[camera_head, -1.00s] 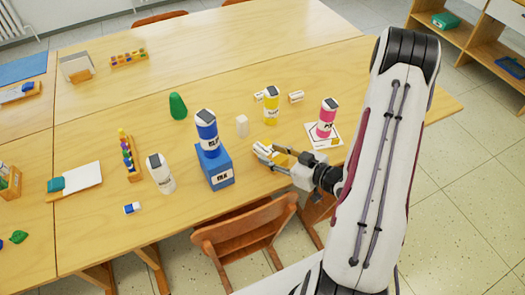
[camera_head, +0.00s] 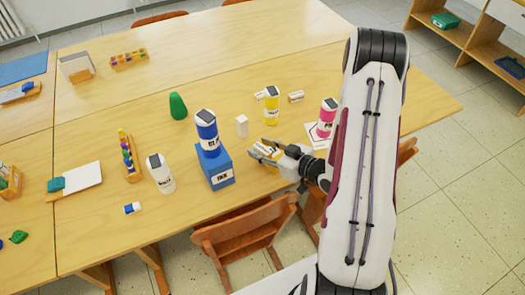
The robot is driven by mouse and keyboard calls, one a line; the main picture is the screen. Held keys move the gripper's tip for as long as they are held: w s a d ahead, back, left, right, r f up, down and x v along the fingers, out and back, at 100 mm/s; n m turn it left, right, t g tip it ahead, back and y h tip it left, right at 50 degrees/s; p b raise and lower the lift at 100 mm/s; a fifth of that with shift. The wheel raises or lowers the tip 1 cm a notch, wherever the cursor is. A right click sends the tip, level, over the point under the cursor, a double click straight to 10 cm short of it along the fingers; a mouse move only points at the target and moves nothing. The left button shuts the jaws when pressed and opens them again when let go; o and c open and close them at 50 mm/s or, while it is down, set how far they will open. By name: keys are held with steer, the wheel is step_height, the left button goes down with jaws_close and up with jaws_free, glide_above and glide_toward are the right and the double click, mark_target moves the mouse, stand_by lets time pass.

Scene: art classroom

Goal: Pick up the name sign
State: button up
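My gripper (camera_head: 262,151) is low at the near edge of the table, right of the blue box. Its two fingers point left and stand apart, around or over a small yellow-and-white piece (camera_head: 268,153). This piece may be the name sign, but the fingers hide much of it and I can read no name. I cannot tell whether the fingers touch it. Two small white-faced blocks, one (camera_head: 258,96) left and one (camera_head: 296,96) right of the yellow bottle, look like small signs too; their writing is too small to read.
The blue bottle (camera_head: 206,130) stands on the blue box (camera_head: 215,168). A white block (camera_head: 242,126), yellow bottle (camera_head: 271,105) and pink bottle (camera_head: 326,117) stand close to my gripper. A white bottle (camera_head: 160,174) is further left. A wooden chair (camera_head: 243,229) stands at the near edge.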

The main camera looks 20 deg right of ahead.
mark_target(262, 148)
jaws_close()
steer(key=shift+r, duration=0.25)
steer(key=shift+r, duration=4.8)
